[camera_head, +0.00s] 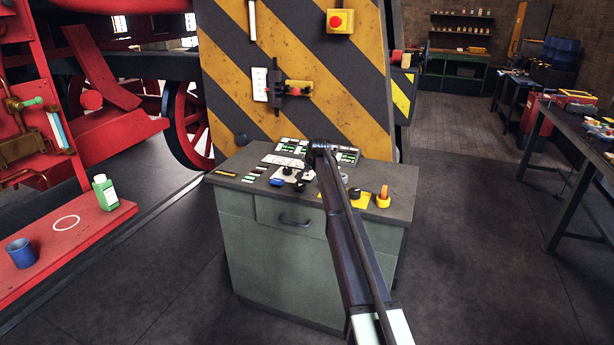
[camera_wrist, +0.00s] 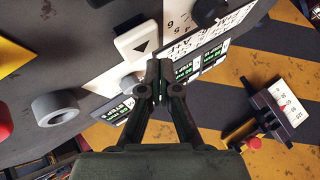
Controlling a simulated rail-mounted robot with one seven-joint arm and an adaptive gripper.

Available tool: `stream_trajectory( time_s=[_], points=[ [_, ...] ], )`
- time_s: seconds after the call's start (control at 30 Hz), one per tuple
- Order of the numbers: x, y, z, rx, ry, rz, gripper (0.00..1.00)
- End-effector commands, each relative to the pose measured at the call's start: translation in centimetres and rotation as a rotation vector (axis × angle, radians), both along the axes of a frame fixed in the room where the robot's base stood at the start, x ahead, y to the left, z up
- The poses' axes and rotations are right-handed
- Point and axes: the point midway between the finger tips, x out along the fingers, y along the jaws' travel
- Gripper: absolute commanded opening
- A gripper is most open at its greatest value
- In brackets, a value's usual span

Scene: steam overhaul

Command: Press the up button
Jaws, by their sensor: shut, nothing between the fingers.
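A white square button with a black triangle (camera_wrist: 140,44) shows in the wrist view on a pale panel. My gripper (camera_wrist: 158,66) is shut and empty, with its fingertips just right of and below the button in that picture. I cannot tell whether the tips touch anything. In the head view my gripper (camera_head: 312,162) is over the top of the grey-green control cabinet (camera_head: 285,240). My arm hides part of the cabinet top, and I cannot pick out the triangle button there.
A yellow-black striped panel (camera_head: 300,60) rises behind the cabinet. An orange-topped knob (camera_head: 383,197) stands at the cabinet's right.

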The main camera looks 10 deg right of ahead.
Motion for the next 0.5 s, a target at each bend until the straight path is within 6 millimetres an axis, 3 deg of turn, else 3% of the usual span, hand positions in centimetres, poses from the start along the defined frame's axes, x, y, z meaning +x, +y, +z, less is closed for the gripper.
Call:
stream_trajectory(
  time_s=[0.23,0.5],
  points=[
    [0.0,0.0,0.8,0.000,-0.001,0.000,0.00],
    [0.1,0.0,3.3,0.000,-0.002,-0.001,0.00]
  ],
)
